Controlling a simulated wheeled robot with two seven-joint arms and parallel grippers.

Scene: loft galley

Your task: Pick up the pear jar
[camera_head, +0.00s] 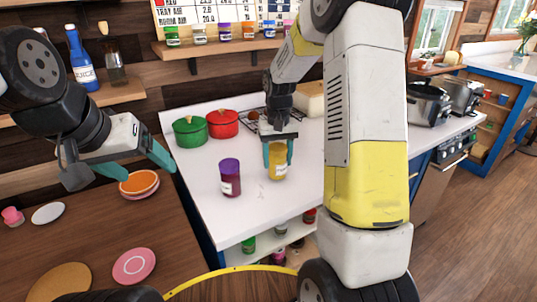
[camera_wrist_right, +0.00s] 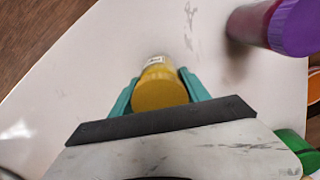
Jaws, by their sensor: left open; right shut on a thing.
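The jar with yellow contents (camera_head: 278,172), which I take for the pear jar, is on or just above the white counter. My right gripper (camera_head: 278,150) reaches down from above and is shut on it. In the right wrist view the jar's yellow lid (camera_wrist_right: 160,88) sits between the teal fingers, with a small white label behind it. Whether the jar's base touches the counter I cannot tell. My left gripper (camera_head: 118,168) is open and empty at the left, above the wooden table.
A purple-lidded jar (camera_head: 230,177) stands left of the yellow jar on the white counter (camera_head: 240,212). A green pot (camera_head: 190,131) and red pot (camera_head: 223,124) stand behind. Orange plates (camera_head: 139,184) and a pink plate (camera_head: 133,266) lie on the wooden table. Shelf jars (camera_head: 199,35) line the wall.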

